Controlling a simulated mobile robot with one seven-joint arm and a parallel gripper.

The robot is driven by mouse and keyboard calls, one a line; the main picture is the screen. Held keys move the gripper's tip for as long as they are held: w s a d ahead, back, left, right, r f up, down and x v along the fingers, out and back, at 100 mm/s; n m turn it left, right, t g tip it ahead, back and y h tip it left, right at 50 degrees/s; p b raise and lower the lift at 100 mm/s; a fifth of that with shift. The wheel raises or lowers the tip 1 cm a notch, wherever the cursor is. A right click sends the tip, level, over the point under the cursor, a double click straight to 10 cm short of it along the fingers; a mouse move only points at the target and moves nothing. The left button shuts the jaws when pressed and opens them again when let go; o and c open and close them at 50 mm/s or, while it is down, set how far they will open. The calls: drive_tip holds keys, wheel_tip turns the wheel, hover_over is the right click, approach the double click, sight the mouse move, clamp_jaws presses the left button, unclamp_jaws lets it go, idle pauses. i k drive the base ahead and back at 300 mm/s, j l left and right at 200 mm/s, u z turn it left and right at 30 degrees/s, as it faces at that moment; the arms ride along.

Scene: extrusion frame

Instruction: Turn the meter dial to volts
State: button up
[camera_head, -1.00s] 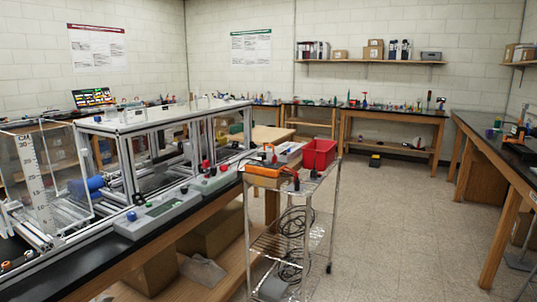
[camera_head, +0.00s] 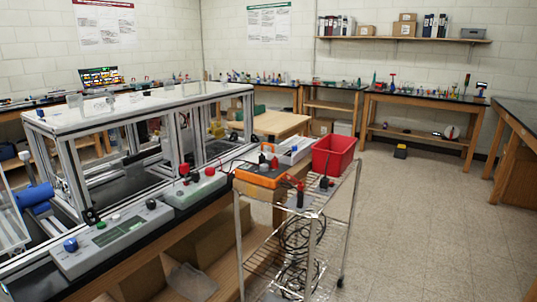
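An orange-cased meter (camera_head: 260,178) lies on the top shelf of the wire cart, left of the red bin. Its dial is too small to make out, so I cannot tell where it points. Red and black leads or plugs sit on and beside the meter. My gripper is not in view.
The wire cart (camera_head: 330,203) stands against the front of the long bench. A red bin (camera_head: 333,155) is on it; coiled black cables hang below. A metal-framed enclosure (camera_head: 140,100) and grey control boxes (camera_head: 115,240) fill the bench. The floor (camera_head: 420,230) right of the cart is clear.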

sight(263, 167)
drive_tip(key=i+l+u, duration=0.1)
drive_tip(key=i+l, duration=0.5)
drive_tip(key=i, duration=0.25)
drive_tip(key=i+l+u, duration=0.1)
drive_tip(key=i+l, duration=0.6)
drive_tip(key=i, duration=0.15)
